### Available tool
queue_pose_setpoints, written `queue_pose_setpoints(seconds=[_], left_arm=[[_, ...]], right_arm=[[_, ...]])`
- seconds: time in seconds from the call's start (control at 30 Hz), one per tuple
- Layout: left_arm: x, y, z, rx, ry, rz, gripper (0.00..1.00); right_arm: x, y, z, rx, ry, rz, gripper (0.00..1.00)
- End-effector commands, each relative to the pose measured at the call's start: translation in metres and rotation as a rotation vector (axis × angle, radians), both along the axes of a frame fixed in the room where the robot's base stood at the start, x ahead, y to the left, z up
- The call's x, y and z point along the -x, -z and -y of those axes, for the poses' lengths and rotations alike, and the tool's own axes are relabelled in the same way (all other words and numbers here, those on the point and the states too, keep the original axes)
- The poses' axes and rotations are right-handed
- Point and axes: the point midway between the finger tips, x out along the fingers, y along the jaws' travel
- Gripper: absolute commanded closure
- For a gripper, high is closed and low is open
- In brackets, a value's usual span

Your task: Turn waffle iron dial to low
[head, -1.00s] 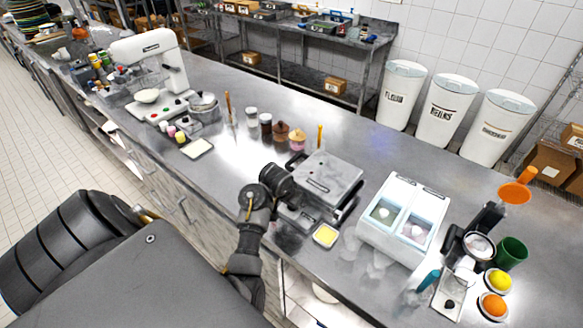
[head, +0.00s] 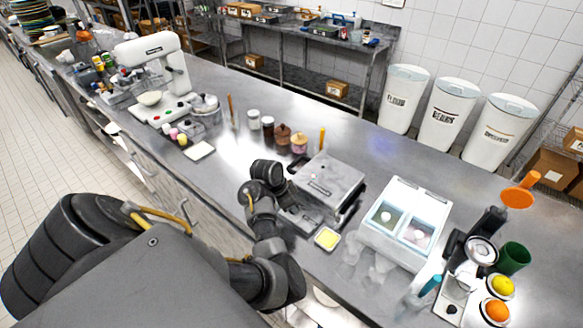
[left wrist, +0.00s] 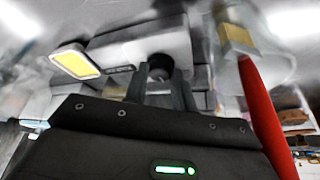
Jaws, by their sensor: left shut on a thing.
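The waffle iron (head: 330,181) is a grey metal box with a dark handle, standing on the steel counter just right of my left arm. In the left wrist view its front panel (left wrist: 118,48) has a round black dial (left wrist: 160,66). My left gripper (left wrist: 163,88) is at the dial, its two dark fingers shut on it. The fingers hide part of the dial, and I cannot read its setting. In the head view my own wrist hides the dial and fingertips. My right gripper is not in view.
A small yellow-filled tray (head: 327,239) sits close in front of the iron. A white two-lid container (head: 403,222) stands to its right. Several jars and a mixer (head: 154,62) stand to the left. A red bar (left wrist: 264,115) crosses the left wrist view's right side.

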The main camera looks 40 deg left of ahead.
Motion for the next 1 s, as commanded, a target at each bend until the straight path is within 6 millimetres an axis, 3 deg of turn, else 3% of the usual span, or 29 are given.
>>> queue_pose_setpoints(seconds=[0.43,0.47,0.6,1.0], left_arm=[[-0.0004,-0.0005,-0.0009,-0.002,0.008,0.001,0.97],[-0.0003,-0.0005,-0.0008,-0.002,0.008,0.001,0.71],[-0.0003,-0.0004,-0.0007,-0.002,0.008,0.001,0.53],[-0.005,-0.0091,0.0054,-0.001,0.022,0.002,0.53]], right_arm=[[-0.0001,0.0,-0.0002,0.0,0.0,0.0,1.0],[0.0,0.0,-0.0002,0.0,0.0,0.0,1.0],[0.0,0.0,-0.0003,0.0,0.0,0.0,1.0],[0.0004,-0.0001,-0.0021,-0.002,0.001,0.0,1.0]])
